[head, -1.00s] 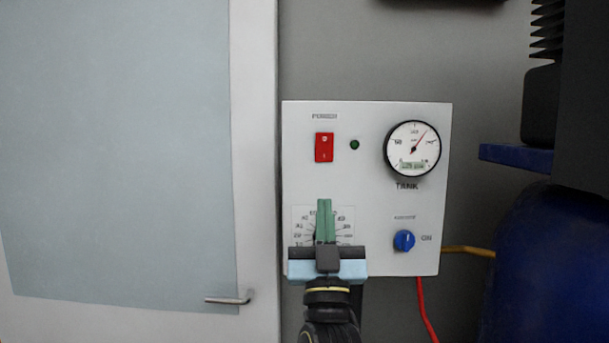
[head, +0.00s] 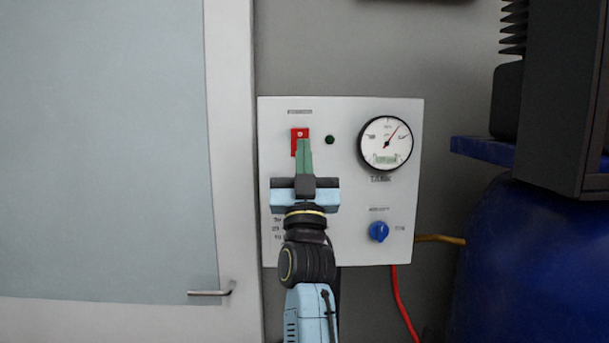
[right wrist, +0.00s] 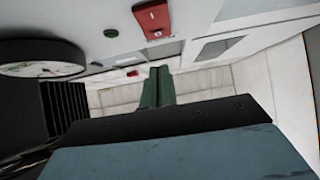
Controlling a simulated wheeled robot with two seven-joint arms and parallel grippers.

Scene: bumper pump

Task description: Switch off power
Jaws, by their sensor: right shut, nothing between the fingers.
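The red power rocker switch (head: 300,135) is on the upper left of the white control panel (head: 345,225). It also shows at the top of the right wrist view (right wrist: 153,18). My right gripper (head: 304,145) has its green fingers shut and empty. In the head view the fingertips overlap the lower part of the switch; in the right wrist view the shut fingers (right wrist: 158,80) appear apart from it. A dark green lamp (head: 330,140) is right of the switch. My left gripper is not in view.
A round tank gauge (head: 386,144) and a blue knob (head: 379,231) are on the panel's right side. A door with a handle (head: 212,290) stands at left. A blue tank (head: 520,260) stands at right. A red hose (head: 400,305) hangs below the panel.

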